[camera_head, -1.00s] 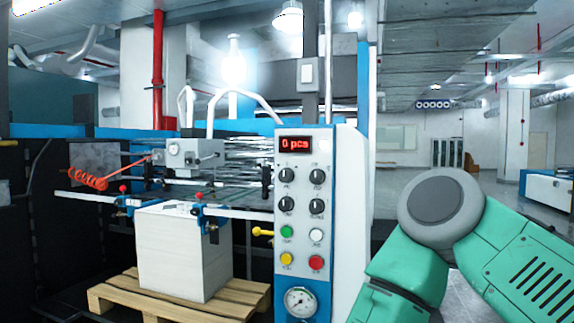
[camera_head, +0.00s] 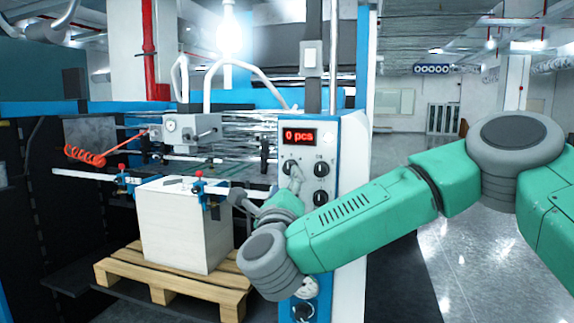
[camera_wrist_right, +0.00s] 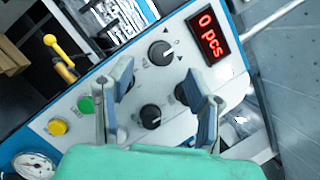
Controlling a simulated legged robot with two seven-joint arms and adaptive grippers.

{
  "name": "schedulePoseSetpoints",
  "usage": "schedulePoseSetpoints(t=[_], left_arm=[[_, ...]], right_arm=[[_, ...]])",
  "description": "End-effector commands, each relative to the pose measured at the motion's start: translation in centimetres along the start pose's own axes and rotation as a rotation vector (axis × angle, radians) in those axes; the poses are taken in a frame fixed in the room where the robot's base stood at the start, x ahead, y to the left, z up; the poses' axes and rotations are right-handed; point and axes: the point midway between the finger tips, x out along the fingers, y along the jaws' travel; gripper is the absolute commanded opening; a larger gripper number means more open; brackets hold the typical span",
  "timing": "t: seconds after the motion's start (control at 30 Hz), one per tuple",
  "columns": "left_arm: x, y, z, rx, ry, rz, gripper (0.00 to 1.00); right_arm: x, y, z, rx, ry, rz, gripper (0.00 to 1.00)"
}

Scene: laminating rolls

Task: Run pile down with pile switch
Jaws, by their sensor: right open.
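The control panel (camera_head: 350,150) stands at the middle of the head view, with black rotary knobs below a red display (camera_head: 299,136) reading "0 pcs". The wrist view does not let me read which knob is the pile switch. It shows an upper knob (camera_wrist_right: 162,52) and a lower knob (camera_wrist_right: 150,117) between the fingers, with other knobs partly behind them. My right gripper (camera_wrist_right: 158,85) is open and empty in front of the knobs; contact cannot be told. The white pile (camera_head: 182,235) rests on a wooden pallet (camera_head: 172,283). My left gripper is out of view.
A green button (camera_wrist_right: 86,104) and a yellow button (camera_wrist_right: 57,127) lie beside the fingers, with a gauge (camera_wrist_right: 36,167) lower down. A yellow lever (camera_wrist_right: 60,52) sticks out by the panel's side. My right arm covers the panel's lower part in the head view. Open floor lies right.

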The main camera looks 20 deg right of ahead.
Motion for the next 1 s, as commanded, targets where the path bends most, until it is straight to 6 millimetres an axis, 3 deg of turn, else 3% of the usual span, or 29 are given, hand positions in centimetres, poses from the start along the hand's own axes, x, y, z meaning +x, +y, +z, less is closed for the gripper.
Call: schedulePoseSetpoints(t=[0.1,0.3,0.67,0.8,1.0], left_arm=[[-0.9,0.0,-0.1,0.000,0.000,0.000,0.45],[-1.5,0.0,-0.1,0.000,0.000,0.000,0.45],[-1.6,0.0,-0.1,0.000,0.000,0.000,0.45],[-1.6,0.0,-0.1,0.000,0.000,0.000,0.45],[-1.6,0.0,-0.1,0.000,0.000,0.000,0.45]], right_arm=[[2.3,-0.2,0.0,-0.001,0.003,-0.001,0.45],[4.4,-0.1,-0.1,-0.001,0.001,0.001,0.45],[4.8,0.1,-0.1,-0.002,0.000,0.002,0.45],[4.8,0.1,-0.1,-0.002,0.000,0.002,0.00],[4.8,0.1,0.0,-0.004,-0.001,0.004,0.00]])
